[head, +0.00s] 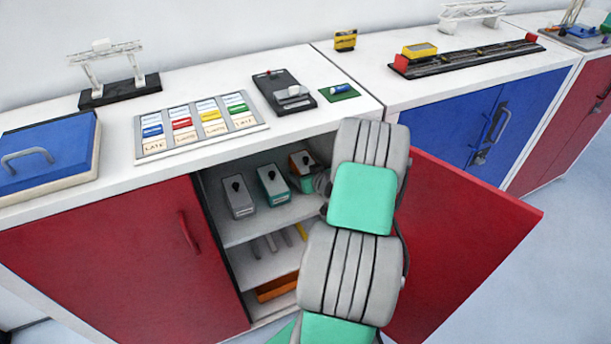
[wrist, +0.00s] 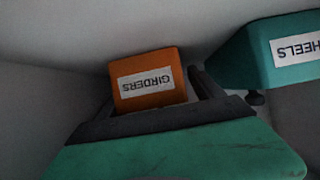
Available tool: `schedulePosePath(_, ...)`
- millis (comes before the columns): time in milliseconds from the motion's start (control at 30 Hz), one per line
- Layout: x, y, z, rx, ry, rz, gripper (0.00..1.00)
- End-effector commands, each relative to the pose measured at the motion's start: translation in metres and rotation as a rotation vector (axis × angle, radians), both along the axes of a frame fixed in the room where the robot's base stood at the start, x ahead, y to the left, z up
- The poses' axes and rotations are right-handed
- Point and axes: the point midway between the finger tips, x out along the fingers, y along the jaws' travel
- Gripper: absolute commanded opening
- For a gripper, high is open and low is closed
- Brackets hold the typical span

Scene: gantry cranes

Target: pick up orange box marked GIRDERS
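The orange box marked GIRDERS (wrist: 148,96) is in the wrist view, its white label upside down. In the head view the orange box (head: 299,159) stands on the top shelf of the open cupboard, at the right of a row, partly hidden by my arm. My gripper (wrist: 150,88) is inside the cupboard with its dark fingers apart, one on each side of the box. A small gap seems to show by the right finger; contact on the left is unclear.
A teal box marked HEELS, its first letter cut off, (wrist: 290,50) is close at the right in the wrist view. In the head view a grey box (head: 238,198) stands left of the teal one. The open red door (head: 465,225) is right of my arm. The countertop (head: 215,80) is above.

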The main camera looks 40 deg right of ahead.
Motion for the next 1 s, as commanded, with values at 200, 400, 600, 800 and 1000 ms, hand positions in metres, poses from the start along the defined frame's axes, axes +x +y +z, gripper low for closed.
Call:
schedulePosePath(200,0.0002,0.0007,0.0001,0.000,0.000,0.001,0.56)
schedulePosePath(400,0.0002,0.0007,0.0002,0.001,0.000,0.002,0.40)
schedulePosePath(600,0.0002,0.0008,0.0002,0.001,0.000,0.002,0.24)
schedulePosePath(800,0.0002,0.0007,0.0004,0.001,0.000,0.002,0.07)
schedulePosePath(1000,0.0009,-0.0002,0.0021,-0.002,-0.004,0.001,0.00)
